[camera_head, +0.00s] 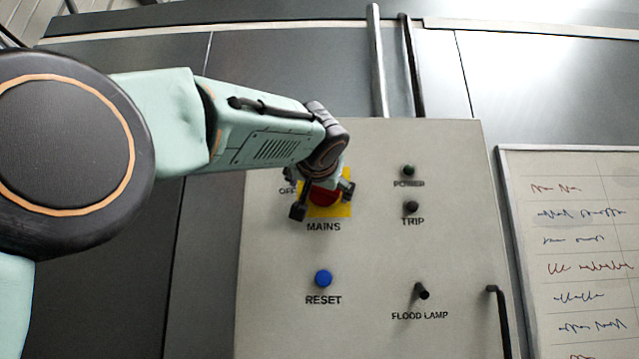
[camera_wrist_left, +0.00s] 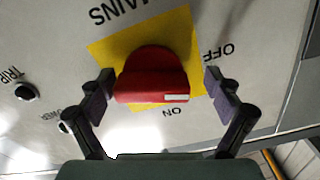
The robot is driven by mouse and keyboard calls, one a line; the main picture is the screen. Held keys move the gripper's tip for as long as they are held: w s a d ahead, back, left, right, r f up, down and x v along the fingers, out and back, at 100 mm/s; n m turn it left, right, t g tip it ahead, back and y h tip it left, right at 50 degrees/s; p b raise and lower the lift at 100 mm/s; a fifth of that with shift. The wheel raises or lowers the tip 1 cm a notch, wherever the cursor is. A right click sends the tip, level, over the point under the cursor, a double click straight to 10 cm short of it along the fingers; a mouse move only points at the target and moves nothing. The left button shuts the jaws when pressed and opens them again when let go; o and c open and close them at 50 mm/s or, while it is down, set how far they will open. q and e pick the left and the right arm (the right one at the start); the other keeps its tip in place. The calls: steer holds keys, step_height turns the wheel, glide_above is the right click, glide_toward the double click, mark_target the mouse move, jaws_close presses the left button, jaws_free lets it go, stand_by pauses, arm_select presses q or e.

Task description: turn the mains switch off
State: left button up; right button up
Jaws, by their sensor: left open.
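The mains switch (camera_head: 321,197) is a red knob on a yellow plate (camera_head: 342,211), above the MAINS label on a grey control panel. In the left wrist view the red knob (camera_wrist_left: 150,72) fills the middle, with its white mark by the ON label; the OFF label is to the right. My left gripper (camera_head: 323,201) is at the knob and partly hides it in the head view. In the left wrist view its fingers (camera_wrist_left: 160,98) are open, one on each side of the knob, with gaps showing. My right gripper is not in view.
The panel (camera_head: 275,330) also carries a blue RESET button (camera_head: 323,279), a FLOOD LAMP switch (camera_head: 421,291), POWER (camera_head: 408,170) and TRIP (camera_head: 411,207) lamps. A black handle (camera_head: 503,320) stands at its lower right edge. A whiteboard (camera_head: 580,250) hangs to the right.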

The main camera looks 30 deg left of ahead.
arm_select(q)
steer(key=shift+w+d, duration=0.1)
steer(key=shift+d, duration=0.15)
steer(key=shift+w+d+r, duration=0.1)
steer(key=shift+d, duration=0.45)
steer(key=shift+c, duration=2.1)
steer(key=shift+s+a, duration=0.2)
steer(key=shift+a, duration=0.25)
steer(key=c, duration=0.3)
steer(key=shift+w+d, duration=0.1)
steer(key=shift+d, duration=0.1)
steer(key=c, duration=0.4)
steer(key=shift+a+f+n+b, duration=0.1)
steer(key=shift+f+n+b, duration=0.1)
steer(key=shift+n+b, duration=0.85)
steer(key=shift+c, duration=0.2)
steer(key=shift+r+n+b, duration=0.1)
steer(key=shift+n+b, duration=0.35)
steer(key=shift+n, duration=0.4)
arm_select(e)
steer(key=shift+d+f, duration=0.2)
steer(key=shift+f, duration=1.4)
